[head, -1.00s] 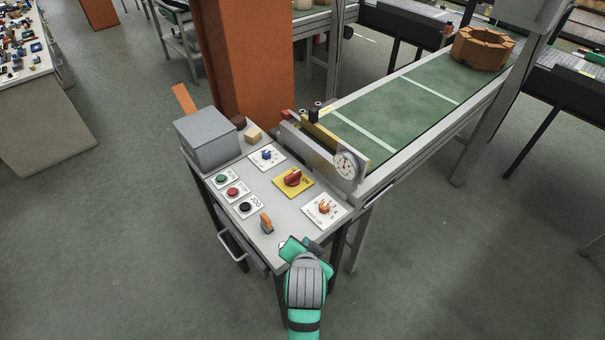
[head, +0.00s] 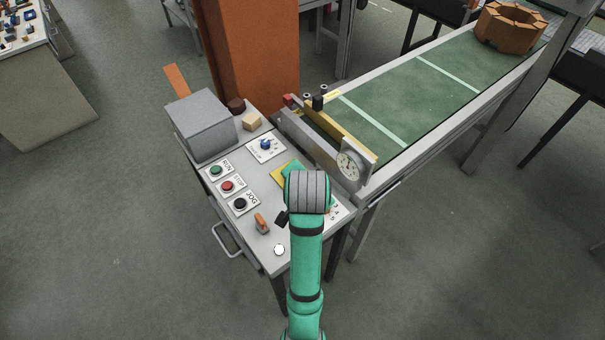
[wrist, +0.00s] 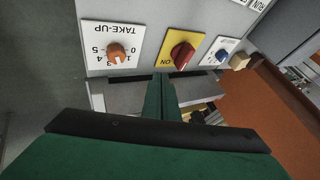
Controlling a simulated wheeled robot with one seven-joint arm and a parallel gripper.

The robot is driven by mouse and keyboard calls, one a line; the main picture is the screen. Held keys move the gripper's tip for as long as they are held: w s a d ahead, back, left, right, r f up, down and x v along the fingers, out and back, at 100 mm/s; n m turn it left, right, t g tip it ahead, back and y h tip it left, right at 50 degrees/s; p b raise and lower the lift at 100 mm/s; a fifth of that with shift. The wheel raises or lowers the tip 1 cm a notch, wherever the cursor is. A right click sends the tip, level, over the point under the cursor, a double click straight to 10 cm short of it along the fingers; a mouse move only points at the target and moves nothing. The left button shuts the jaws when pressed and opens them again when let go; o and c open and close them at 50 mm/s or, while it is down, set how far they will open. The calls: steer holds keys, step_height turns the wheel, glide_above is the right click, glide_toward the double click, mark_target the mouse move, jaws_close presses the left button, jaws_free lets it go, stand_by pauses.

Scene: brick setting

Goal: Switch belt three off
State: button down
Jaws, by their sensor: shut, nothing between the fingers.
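A red rotary knob (wrist: 182,55) sits on a yellow plate (wrist: 170,37) marked ON, seen upside down in the wrist view. Its grip bar is slanted. In the head view my arm hides the knob, and only part of the yellow plate (head: 277,181) shows. My gripper (wrist: 161,76) is shut and empty, its green fingertips just below the yellow plate in the wrist picture. I cannot tell how far they stand from the panel. No label reading belt three is legible.
Near the plate are an orange TAKE-UP knob (wrist: 117,53) and a blue knob (head: 265,144). Green (head: 216,170), red (head: 227,186) and black (head: 240,203) buttons line the desk's left. A grey box (head: 202,125) and the belt's gauge (head: 348,165) stand close by.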

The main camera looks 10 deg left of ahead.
steer(key=x, duration=0.9)
steer(key=shift+w+f, duration=0.2)
steer(key=shift+f, duration=0.1)
steer(key=shift+w+a, duration=1.05)
steer(key=shift+a, duration=0.15)
steer(key=shift+w+a, duration=0.2)
steer(key=shift+a, duration=0.3)
steer(key=shift+w, duration=0.1)
